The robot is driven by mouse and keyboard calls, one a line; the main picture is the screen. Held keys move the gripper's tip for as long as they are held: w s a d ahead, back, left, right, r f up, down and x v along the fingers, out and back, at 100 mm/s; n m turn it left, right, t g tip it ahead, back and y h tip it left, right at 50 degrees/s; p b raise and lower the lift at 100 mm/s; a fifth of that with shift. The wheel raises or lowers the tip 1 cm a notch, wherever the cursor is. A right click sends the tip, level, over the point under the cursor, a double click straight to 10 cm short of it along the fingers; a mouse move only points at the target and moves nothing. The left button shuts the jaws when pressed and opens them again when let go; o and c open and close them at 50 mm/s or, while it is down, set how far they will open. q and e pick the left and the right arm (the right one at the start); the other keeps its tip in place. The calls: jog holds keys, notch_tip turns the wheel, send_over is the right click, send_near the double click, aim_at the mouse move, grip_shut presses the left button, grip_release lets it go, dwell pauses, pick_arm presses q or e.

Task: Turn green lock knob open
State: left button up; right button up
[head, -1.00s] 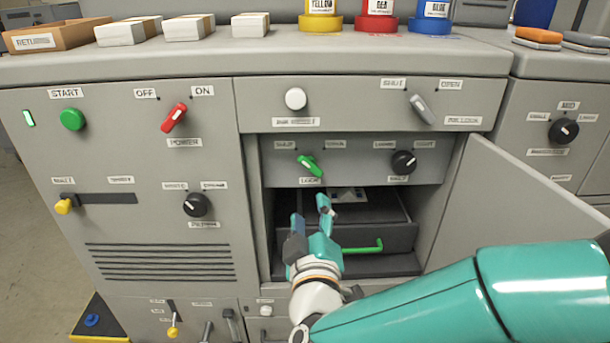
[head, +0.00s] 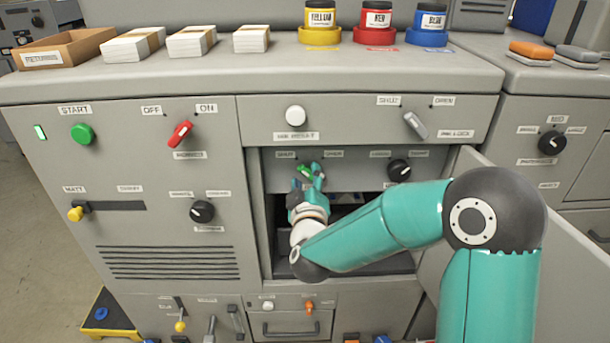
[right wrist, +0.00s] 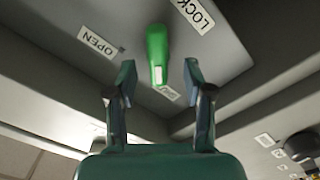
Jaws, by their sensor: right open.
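The green lock knob (head: 305,170) sits on the recessed panel inside the open bay, partly hidden by my right gripper. In the right wrist view the knob (right wrist: 157,50) stands between the fingertips, with gaps showing on both sides. Its pale-marked end lies near a small label that seems to read SHUT (right wrist: 168,92). The OPEN label (right wrist: 97,44) is to the left and the LOCK label (right wrist: 195,14) is at the upper right. My right gripper (right wrist: 158,78) is open, with its fingers on either side of the knob. My left gripper is in neither view.
A black knob (head: 399,170) is on the same panel to the right. The open bay door (head: 475,180) stands right of the bay, partly behind my right arm. A grey lever (head: 415,125) and white button (head: 295,116) are on the panel above.

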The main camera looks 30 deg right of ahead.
jog(key=shift+x, duration=0.9)
jog(key=shift+c, duration=0.2)
grip_shut()
jog(key=shift+a, duration=0.15)
